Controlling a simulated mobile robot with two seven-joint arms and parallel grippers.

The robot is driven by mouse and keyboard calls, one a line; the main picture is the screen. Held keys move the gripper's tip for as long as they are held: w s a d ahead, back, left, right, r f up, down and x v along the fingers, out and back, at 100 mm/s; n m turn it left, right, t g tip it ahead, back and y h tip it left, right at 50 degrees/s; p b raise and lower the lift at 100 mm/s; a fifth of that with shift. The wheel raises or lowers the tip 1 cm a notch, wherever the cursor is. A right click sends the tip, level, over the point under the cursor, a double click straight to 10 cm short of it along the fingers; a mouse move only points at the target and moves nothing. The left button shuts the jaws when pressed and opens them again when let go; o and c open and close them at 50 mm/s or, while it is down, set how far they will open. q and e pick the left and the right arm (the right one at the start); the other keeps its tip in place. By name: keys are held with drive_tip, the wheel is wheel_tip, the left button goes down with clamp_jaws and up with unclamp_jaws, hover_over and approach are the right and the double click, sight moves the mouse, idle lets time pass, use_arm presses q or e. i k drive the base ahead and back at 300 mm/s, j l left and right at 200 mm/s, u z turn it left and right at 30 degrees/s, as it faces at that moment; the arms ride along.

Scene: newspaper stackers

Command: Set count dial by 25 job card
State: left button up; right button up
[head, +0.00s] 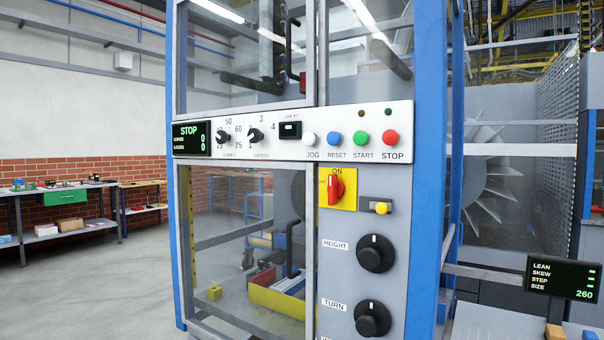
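The count dial (222,136) is a small black knob on the white control panel (350,128), just right of the display. Numbers 50, 60 and 75 stand around it, with a partly covered one at lower left; its label below is too small to read surely. I cannot tell surely which number it points to. A similar black dial (255,135) with 3 and 4 around it sits to its right. The black display (192,138) shows STOP in green above two smaller lines. I see no job card that I can make out. Neither of my grippers is in view.
White JOG (309,139), blue RESET (334,138), green START (361,138) and red STOP (390,137) buttons line the panel. Below are a red switch (336,189) and HEIGHT (376,253) and TURN (372,319) knobs. Workbenches (62,195) stand far left; the floor between is clear.

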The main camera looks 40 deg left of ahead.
sight(221, 137)
drive_tip(key=l+u, duration=0.15)
drive_tip(key=u, duration=0.2)
drive_tip(key=l+u, duration=0.2)
drive_tip(key=u, duration=0.15)
drive_tip(key=l+u, duration=0.2)
drive_tip(key=u, duration=0.15)
